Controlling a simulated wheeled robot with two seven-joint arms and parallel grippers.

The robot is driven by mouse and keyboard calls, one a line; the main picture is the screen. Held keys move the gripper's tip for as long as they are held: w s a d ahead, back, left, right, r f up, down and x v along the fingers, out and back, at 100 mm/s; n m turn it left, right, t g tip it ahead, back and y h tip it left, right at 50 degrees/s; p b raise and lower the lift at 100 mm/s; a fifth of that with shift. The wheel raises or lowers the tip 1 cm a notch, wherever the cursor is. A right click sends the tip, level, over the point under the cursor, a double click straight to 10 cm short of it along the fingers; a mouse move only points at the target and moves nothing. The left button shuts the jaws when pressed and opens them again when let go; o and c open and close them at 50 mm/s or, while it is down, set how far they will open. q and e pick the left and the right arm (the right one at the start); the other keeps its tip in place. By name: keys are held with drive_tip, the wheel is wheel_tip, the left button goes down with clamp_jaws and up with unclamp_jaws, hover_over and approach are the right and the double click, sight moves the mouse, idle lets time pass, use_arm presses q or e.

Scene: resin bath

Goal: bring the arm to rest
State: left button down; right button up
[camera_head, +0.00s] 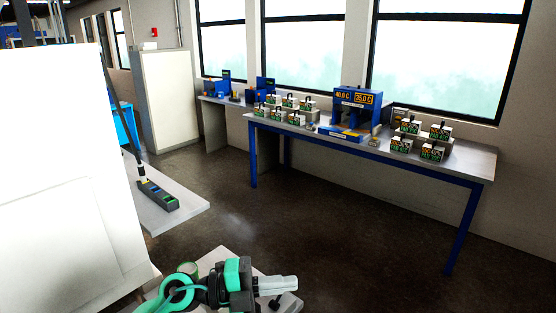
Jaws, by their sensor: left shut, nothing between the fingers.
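My left gripper (290,284) shows at the bottom centre, with black and teal arm parts behind it and pale fingers pointing right. Its fingers are together and nothing shows between them. It is over or beside a light grey surface (222,255) at the bottom; I cannot tell whether they touch. My right gripper is not in view.
A long table (465,160) with blue legs stands by the windows, holding a blue device (355,110) with orange displays and several small labelled boxes. A grey shelf (185,212) with a dark strip (158,195) is at left, beside a large white panel (60,150). Open floor (350,230) lies between.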

use_arm(q)
drive_tip(key=w+a+r+n+t+y, duration=0.1)
drive_tip(key=w+a+n+t+y, duration=0.15)
drive_tip(key=a+n+t, duration=0.45)
drive_tip(key=w+a+r+n+t+y, duration=0.1)
drive_tip(key=a+r+n+t+y, duration=0.15)
drive_tip(key=n+t, duration=0.85)
drive_tip(key=s+a+f+n+g+y, duration=0.3)
drive_tip(key=a+f+n+y, duration=0.35)
drive_tip(key=f, duration=0.25)
drive_tip(key=s+a+f+n+g+y, duration=0.2)
drive_tip(key=a+f+n+y, duration=0.4)
drive_tip(key=f+y, duration=0.2)
drive_tip(key=s+a+f+g+h, duration=0.1)
drive_tip(key=s+f+g, duration=0.5)
drive_tip(key=s, duration=0.5)
drive_tip(key=s+a+f+g, duration=0.1)
drive_tip(key=s+f+g, duration=0.5)
drive_tip(key=s, duration=0.4)
wheel_tip(320, 180, down, 32)
drive_tip(key=s, duration=0.1)
drive_tip(key=s+a+f+g, duration=0.1)
drive_tip(key=s+a+f, duration=0.2)
drive_tip(key=s+f, duration=1.6)
drive_tip(key=shift+f+g, duration=0.3)
drive_tip(key=shift+f, duration=0.1)
